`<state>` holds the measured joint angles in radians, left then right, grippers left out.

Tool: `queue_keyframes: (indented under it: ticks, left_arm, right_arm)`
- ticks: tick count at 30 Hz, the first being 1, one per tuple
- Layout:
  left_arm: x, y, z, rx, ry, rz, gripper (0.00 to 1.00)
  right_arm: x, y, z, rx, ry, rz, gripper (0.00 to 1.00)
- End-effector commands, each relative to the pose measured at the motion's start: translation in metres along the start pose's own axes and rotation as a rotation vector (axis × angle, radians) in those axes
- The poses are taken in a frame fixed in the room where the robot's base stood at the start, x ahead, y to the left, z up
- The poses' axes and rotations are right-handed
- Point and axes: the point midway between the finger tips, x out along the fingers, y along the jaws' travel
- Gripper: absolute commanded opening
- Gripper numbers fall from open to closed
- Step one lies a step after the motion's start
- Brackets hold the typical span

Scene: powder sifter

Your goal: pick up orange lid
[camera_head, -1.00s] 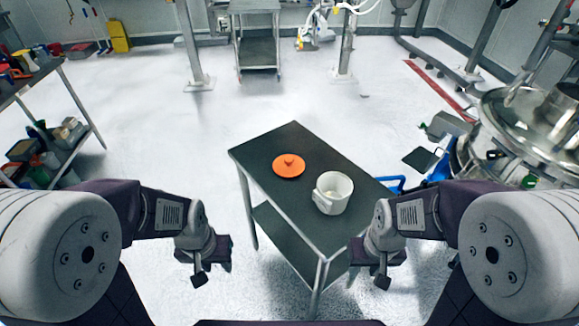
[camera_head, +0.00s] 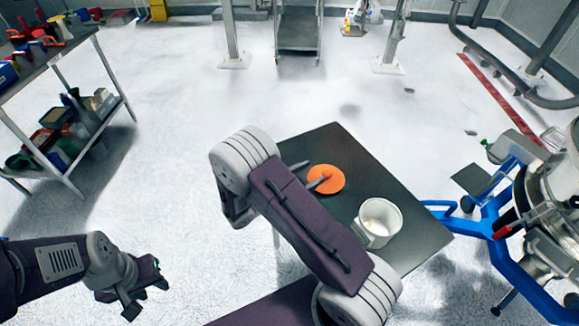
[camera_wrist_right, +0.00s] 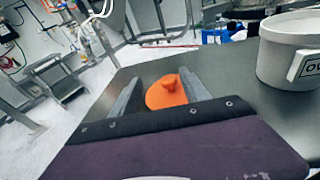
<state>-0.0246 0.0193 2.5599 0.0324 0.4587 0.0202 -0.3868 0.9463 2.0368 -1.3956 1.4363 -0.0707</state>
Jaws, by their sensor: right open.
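The orange lid (camera_head: 327,179), a flat disc with a small knob, lies on the dark table (camera_head: 345,140). My right gripper (camera_head: 308,174) is open at the lid's near left side in the head view. In the right wrist view the orange lid (camera_wrist_right: 167,93) shows between the two grey fingers of the right gripper (camera_wrist_right: 160,88), which is empty. Contact with the lid cannot be told. My left gripper (camera_head: 143,292) hangs at the lower left over the floor, away from the table. Its jaw opening is unclear.
A white pot (camera_head: 381,219) stands on the table to the right of the lid; it also shows in the right wrist view (camera_wrist_right: 285,55). A blue frame (camera_head: 500,225) with metal equipment is at the right. A shelf rack (camera_head: 75,115) stands at the left.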

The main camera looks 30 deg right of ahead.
Motion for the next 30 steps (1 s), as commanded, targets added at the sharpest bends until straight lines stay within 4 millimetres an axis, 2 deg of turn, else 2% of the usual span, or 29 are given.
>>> queue_keyframes:
  ticks: [1,3,8,15,21,27,30]
  left_arm:
    - [0.002,0.0,0.0,0.0,0.0,0.0,0.36]
    - [0.002,0.0,0.0,0.0,0.0,0.0,0.36]
    - [0.002,0.0,0.0,0.0,0.0,0.0,0.36]
    - [-0.002,0.0,0.0,0.0,0.0,0.0,0.36]
    - [-0.003,0.0,0.0,0.0,0.0,0.0,0.36]
    - [-0.008,0.0,-0.001,0.0,0.0,0.0,0.36]
    - [-0.009,0.0,-0.001,0.0,0.0,0.0,0.36]
  right_arm:
    - [-0.004,-0.003,-0.014,-0.04,-0.005,0.014,0.54]
    - [-0.009,-0.006,-0.026,-0.08,-0.009,0.031,0.54]
    - [-0.014,-0.005,-0.031,-0.097,-0.01,0.051,0.54]
    - [0.019,-0.005,-0.029,-0.096,-0.01,0.044,0.54]
    - [0.029,-0.004,-0.029,-0.095,-0.009,0.045,0.54]
    - [0.065,-0.006,-0.028,-0.095,-0.008,0.042,0.54]
    - [0.075,-0.004,-0.028,-0.094,-0.008,0.044,0.54]
